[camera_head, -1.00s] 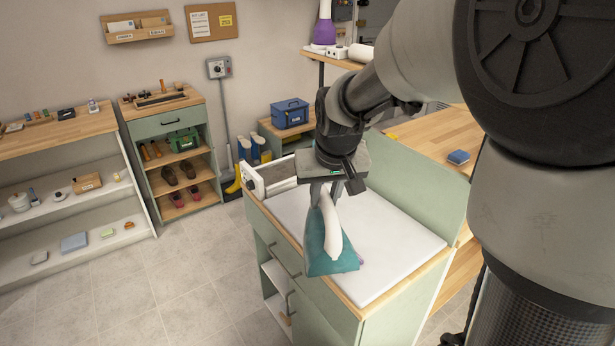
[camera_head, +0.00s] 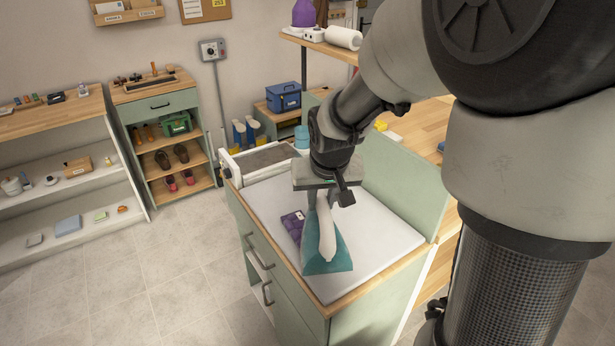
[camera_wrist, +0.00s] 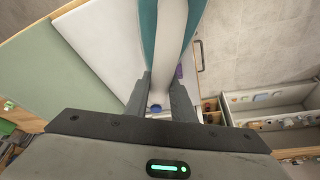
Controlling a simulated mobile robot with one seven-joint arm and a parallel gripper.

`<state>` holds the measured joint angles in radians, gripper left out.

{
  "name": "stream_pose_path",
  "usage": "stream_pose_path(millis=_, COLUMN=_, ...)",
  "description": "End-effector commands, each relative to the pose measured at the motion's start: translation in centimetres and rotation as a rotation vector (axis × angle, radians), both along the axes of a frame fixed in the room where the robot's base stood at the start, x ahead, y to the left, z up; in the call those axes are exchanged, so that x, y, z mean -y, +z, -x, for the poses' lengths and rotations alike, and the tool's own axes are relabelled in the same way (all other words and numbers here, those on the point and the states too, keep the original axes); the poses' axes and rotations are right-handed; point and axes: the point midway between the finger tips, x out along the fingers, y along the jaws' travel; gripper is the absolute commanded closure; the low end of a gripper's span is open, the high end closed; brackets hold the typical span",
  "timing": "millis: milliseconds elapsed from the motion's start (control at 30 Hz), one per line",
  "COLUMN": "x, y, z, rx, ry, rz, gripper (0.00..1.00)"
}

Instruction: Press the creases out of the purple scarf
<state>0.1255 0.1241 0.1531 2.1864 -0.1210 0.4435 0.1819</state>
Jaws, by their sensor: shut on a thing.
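The purple scarf (camera_head: 293,225) lies as a small folded patch on the white pressing pad (camera_head: 385,235), left of the iron. Part of it is hidden behind the iron, and a sliver of the scarf (camera_wrist: 179,72) shows in the wrist view. My gripper (camera_head: 323,194) is shut on the white handle of a teal iron (camera_head: 328,258). The iron is over the pad's front left part; I cannot tell if it touches the pad. The wrist view shows the handle (camera_wrist: 172,35) between the fingers of my gripper (camera_wrist: 160,98).
A grey rest (camera_head: 265,160) is at the pad's far left end. A green side panel (camera_head: 402,185) rises along the pad's back right. A blue toolbox (camera_head: 284,97) and a shelf with a purple bottle (camera_head: 304,14) stand behind. Floor is clear at left.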

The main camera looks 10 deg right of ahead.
Motion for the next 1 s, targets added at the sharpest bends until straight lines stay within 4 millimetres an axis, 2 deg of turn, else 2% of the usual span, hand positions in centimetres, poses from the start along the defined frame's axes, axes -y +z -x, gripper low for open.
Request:
stream_pose_path(millis=600, x=0.0, y=-5.0, z=-0.3, rx=0.008, ry=-0.001, rz=-0.001, gripper=1.0)
stream_pose_path(millis=1000, x=0.0, y=-5.2, z=-0.2, rx=0.008, ry=0.0, rz=0.0, gripper=1.0)
